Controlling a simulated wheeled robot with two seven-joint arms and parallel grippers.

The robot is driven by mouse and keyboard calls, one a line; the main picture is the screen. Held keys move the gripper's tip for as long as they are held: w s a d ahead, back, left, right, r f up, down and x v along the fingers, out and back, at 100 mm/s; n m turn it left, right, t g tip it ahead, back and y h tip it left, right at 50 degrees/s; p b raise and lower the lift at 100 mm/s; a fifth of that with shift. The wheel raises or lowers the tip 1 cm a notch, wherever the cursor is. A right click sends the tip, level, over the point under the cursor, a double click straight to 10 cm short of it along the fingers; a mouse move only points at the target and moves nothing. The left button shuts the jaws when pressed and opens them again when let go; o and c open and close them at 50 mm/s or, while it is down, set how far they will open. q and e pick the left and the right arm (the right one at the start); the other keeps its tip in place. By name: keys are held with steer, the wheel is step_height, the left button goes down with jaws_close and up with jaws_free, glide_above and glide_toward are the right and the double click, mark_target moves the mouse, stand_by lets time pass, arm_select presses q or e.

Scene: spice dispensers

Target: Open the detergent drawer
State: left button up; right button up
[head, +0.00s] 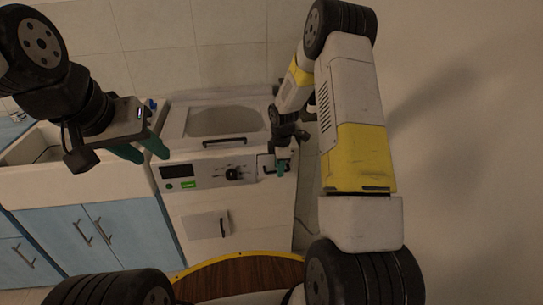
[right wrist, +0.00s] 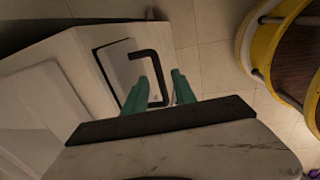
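The washing machine (head: 210,172) stands ahead, with a display, a green label and a dark knob on its front panel. The detergent drawer (head: 264,168) is at the right end of that panel. In the right wrist view its pale front (right wrist: 116,62) has a dark outline and a black bracket handle (right wrist: 158,70); it looks flush with the panel. My right gripper (right wrist: 160,88) is open at the handle, with the handle's bar between its green fingers. Contact is unclear. In the head view this gripper (head: 280,168) partly hides the drawer. My left gripper (head: 142,152) is open and empty, left of the machine's top.
A lid with a black handle (head: 225,142) is on top of the machine. A small flap (head: 206,224) is low on its front. A sink and blue cabinets (head: 95,235) stand to the left. Pale wall and floor (head: 470,160) at the right are clear.

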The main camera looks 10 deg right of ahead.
steer(key=shift+f, duration=0.1)
jaws_close()
stand_by(1.4)
